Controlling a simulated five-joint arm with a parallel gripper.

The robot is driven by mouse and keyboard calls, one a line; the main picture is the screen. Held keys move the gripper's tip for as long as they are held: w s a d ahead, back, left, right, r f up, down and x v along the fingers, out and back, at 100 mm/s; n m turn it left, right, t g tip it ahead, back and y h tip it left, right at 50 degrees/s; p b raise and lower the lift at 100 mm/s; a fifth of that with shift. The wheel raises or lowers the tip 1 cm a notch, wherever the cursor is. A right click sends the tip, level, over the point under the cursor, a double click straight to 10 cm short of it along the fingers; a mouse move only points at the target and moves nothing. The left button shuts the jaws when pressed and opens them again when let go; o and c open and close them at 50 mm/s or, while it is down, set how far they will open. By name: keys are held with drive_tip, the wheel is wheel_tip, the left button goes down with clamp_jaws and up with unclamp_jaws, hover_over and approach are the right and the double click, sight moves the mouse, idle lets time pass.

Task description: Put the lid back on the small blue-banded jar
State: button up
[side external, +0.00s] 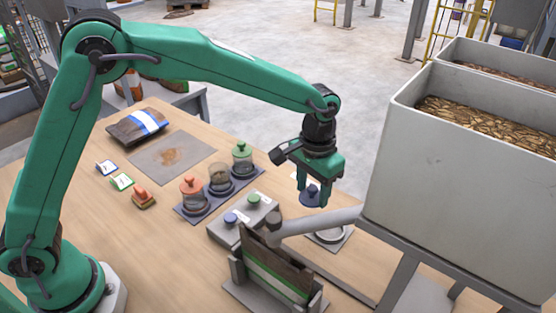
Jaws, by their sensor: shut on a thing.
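My gripper (314,182) is shut on a dark blue lid (311,198), holding it above the right part of the table. Three small clear jars stand in a row on a grey rack. The middle jar (220,178) is open on top and has no lid; any blue band on it is too small to make out. The left jar (193,199) has an orange lid and the right jar (242,167) a green lid. The held lid is to the right of the jars and apart from them.
A grey box (243,221) with blue and green knobs stands between the jars and a bag holder (272,270). A grey chute (318,221) runs below my gripper from the large hopper (450,190) at right. A blue-banded pouch (137,125) lies at the back left.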

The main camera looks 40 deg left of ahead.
drive_tip(key=shift+a, duration=0.15)
drive_tip(key=a+r+n, duration=0.2)
drive_tip(key=a+n, duration=0.1)
drive_tip(key=a, duration=1.1)
drive_tip(key=shift+w+a, duration=0.3)
drive_tip(key=shift+w, duration=0.05)
drive_tip(key=s+a+n, duration=0.1)
drive_tip(key=a, duration=0.3)
drive_tip(key=s+a+r+n, duration=0.1)
drive_tip(key=a, duration=0.3)
drive_tip(key=s+a+n, duration=0.1)
drive_tip(key=a, duration=0.3)
drive_tip(key=shift+s+a+r, duration=0.1)
drive_tip(key=shift+s+r, duration=0.15)
drive_tip(key=shift+s, duration=0.1)
drive_tip(key=shift+f, duration=0.2)
drive_tip(key=shift+f, duration=2.95)
drive_tip(key=shift+f, duration=0.15)
